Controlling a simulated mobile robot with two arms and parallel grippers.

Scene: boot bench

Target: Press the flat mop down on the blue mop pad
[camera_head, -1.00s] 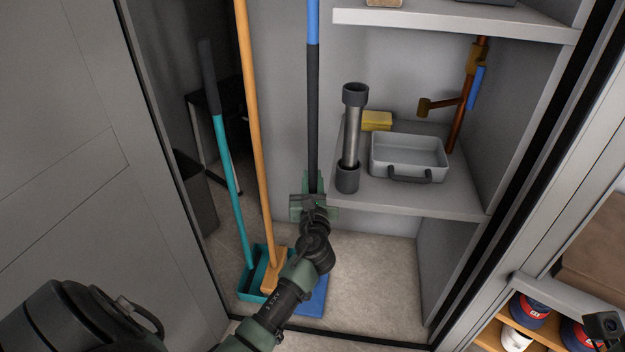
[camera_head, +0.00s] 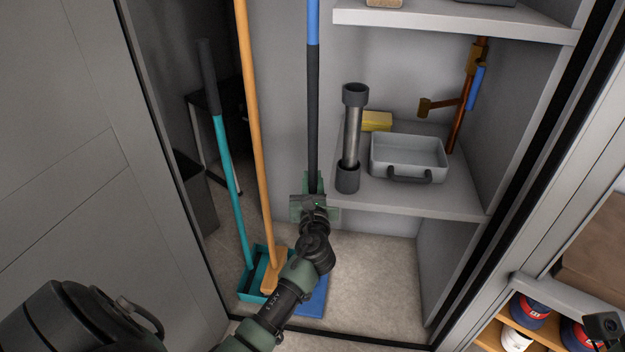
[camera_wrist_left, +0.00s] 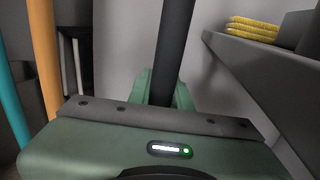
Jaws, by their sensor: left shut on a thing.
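The flat mop's upright handle, black below and blue above (camera_head: 313,110), stands against the closet's back wall. My left gripper (camera_head: 313,185) is shut on its black lower part. In the left wrist view the black handle (camera_wrist_left: 174,45) rises between the green fingers of my left gripper (camera_wrist_left: 165,88). A flat blue piece (camera_head: 314,299) shows on the closet floor beside my forearm. My arm covers the lower handle and mop head, so I cannot tell whether this piece is the pad or whether the head touches it. My right gripper is not in view.
Left of the mop stand an orange broom (camera_head: 255,130) and a teal dustpan (camera_head: 253,285) with its long handle. To the right, a shelf (camera_head: 440,200) carries a grey tray (camera_head: 408,152), a metal cylinder (camera_head: 351,135) and a yellow sponge (camera_head: 376,121). Floor beneath it is clear.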

